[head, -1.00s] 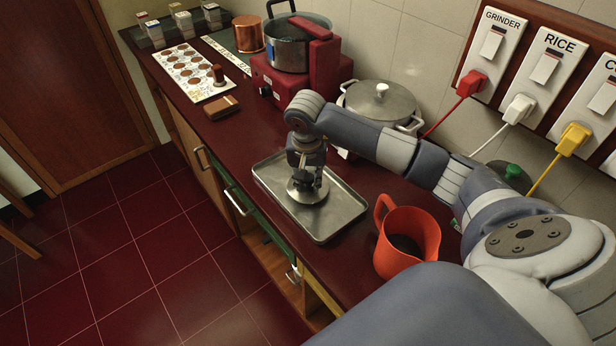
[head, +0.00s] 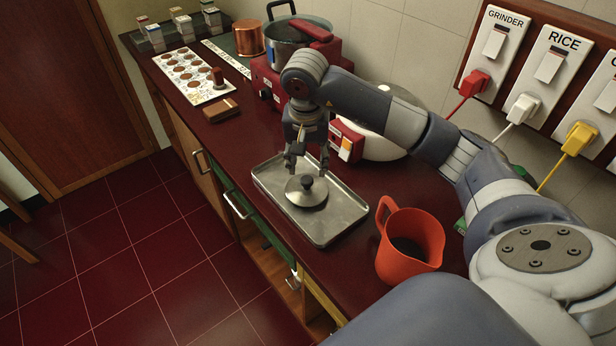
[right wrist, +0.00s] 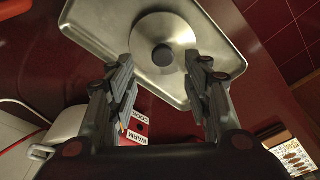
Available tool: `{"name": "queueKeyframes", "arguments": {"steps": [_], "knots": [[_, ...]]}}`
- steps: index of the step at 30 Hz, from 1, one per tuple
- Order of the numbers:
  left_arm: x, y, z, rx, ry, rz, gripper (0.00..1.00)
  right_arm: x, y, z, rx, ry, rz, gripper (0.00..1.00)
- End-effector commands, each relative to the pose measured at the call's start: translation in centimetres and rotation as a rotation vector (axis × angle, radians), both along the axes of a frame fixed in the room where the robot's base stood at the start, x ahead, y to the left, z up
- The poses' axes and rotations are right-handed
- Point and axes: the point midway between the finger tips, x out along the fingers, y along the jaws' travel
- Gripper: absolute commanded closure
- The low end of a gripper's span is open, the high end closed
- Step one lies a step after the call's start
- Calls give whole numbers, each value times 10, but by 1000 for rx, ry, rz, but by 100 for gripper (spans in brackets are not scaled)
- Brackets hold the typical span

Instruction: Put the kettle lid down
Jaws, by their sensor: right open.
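The kettle lid (head: 306,191) is a round steel disc with a black knob. It lies flat on the metal tray (head: 338,224), knob up. My right gripper (head: 307,168) is open and empty just above the lid, with its fingers apart. In the right wrist view the lid (right wrist: 150,28) lies on the tray (right wrist: 88,22) beyond the two open fingertips (right wrist: 160,75), and nothing is between them. My left gripper is not in view.
An orange jug (head: 408,240) stands close to the right of the tray. A red cooker (head: 268,85) with a pot (head: 287,47) stands behind. A wooden block (head: 220,110) and a white card with brown discs (head: 190,77) lie at the back left. The counter's front edge runs beside the tray.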

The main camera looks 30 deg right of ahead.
Motion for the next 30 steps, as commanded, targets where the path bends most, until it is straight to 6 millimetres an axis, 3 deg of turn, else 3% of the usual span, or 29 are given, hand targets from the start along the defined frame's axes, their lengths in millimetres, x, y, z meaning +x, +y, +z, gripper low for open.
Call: {"name": "queueKeyframes", "arguments": {"steps": [4, 9, 30], "knots": [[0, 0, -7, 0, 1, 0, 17, -2, 2, 23, 0, -4, -1, 54], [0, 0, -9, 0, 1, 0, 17, -4, 4, 36, 1, -1, 0, 54], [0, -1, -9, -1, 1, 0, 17, -5, 4, 38, 1, 2, 0, 54]]}}
